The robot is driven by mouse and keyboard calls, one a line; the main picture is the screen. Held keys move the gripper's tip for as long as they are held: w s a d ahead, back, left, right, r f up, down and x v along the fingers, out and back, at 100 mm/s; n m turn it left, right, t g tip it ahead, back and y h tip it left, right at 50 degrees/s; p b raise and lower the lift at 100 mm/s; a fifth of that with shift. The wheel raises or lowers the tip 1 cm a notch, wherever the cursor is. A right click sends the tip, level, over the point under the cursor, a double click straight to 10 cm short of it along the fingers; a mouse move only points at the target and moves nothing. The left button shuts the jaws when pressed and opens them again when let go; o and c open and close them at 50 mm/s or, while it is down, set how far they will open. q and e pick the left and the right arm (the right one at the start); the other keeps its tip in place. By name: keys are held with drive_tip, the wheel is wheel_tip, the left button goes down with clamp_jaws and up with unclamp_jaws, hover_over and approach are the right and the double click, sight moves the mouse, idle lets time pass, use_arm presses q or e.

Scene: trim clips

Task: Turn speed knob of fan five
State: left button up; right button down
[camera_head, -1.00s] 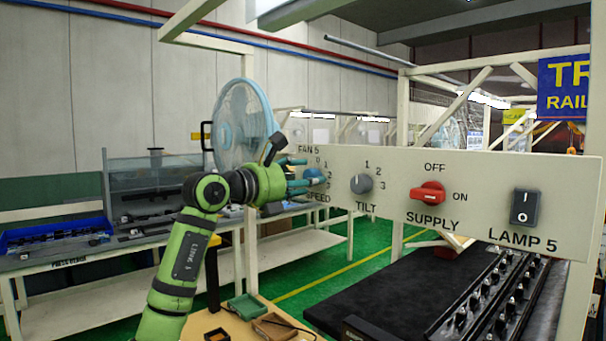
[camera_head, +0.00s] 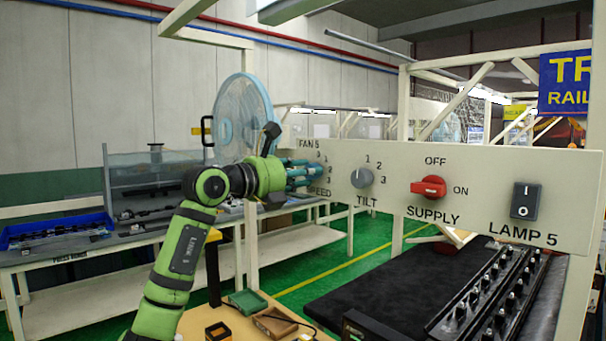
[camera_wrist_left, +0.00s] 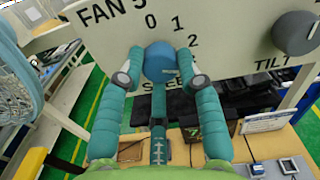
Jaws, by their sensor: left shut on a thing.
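The blue speed knob (camera_wrist_left: 160,62) of fan five sits on the white control panel (camera_head: 300,150), under the "FAN 5" label, with numbers 0, 1 and 2 around it in the left wrist view. My left gripper (camera_wrist_left: 160,75) has its teal fingers on both sides of the knob and is shut on it. In the head view my left gripper (camera_head: 303,173) hides most of the knob. The fan (camera_head: 242,112), light blue, stands behind my arm. My right gripper is not in view.
To the right on the panel are the grey tilt knob (camera_head: 361,177), the red supply switch (camera_head: 429,187) and the lamp 5 rocker switch (camera_head: 525,200). Below are a black mat with a rail of clips (camera_head: 480,300) and a wooden table with small trays (camera_head: 248,302).

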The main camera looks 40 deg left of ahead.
use_arm(q)
drive_tip(key=n, duration=0.5)
drive_tip(key=shift+w+d+f, duration=0.1)
drive_tip(key=shift+f, duration=0.25)
drive_tip(key=shift+n, duration=0.3)
drive_tip(key=o, duration=1.1)
drive_tip(key=shift+c, duration=0.2)
drive_tip(key=shift+o, duration=0.4)
drive_tip(key=shift+r, duration=0.1)
drive_tip(key=shift+r, duration=0.1)
drive_tip(key=s+a, duration=0.1)
drive_tip(key=s, duration=1.1)
